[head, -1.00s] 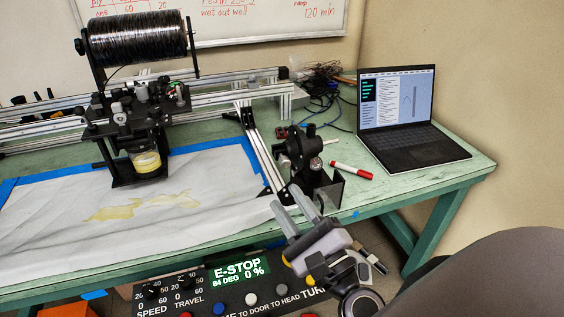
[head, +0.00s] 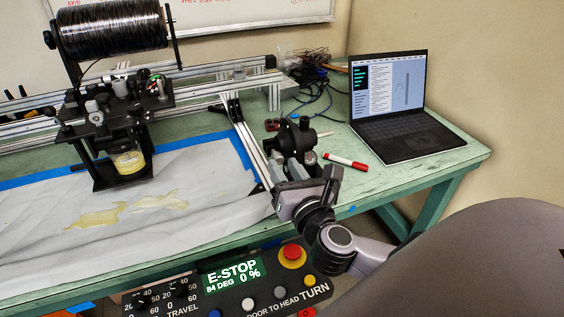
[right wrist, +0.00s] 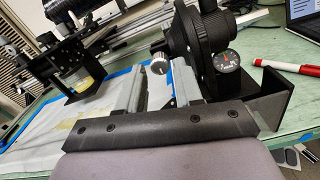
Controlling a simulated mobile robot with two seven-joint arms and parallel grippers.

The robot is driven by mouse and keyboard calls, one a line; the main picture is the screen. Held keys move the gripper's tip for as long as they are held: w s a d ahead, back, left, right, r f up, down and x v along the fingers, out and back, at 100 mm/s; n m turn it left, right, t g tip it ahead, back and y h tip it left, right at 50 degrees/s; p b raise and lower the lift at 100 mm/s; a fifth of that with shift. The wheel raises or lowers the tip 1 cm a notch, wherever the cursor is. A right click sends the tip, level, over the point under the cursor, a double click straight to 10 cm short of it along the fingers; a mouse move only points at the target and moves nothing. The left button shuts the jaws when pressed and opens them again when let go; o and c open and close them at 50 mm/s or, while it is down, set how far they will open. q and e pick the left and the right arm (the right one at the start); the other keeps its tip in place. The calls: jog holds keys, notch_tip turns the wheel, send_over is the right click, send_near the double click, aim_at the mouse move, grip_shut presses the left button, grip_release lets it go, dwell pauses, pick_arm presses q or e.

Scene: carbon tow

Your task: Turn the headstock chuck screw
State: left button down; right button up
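The headstock (head: 303,138) is a black round assembly at the table's right front, and it also shows large in the right wrist view (right wrist: 203,38). A silver knurled knob with a pale face, seemingly the chuck screw (right wrist: 159,64), sticks out from it on the left side. My right gripper (head: 292,165) is at the headstock. In the right wrist view its two grey fingers (right wrist: 160,78) are open, one on each side of the knob, with gaps visible. I cannot tell how deep the knob sits between them. The knob is hidden in the head view. My left gripper is not in view.
A small dial (right wrist: 226,62) and a black bracket (right wrist: 275,98) sit right of the fingers. A red marker (head: 345,161) and laptop (head: 395,105) lie to the right. The winding carriage (head: 118,125) stands left. A control panel (head: 225,290) with E-STOP display is below.

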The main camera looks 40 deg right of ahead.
jog(key=shift+x, duration=0.9)
grip_shut()
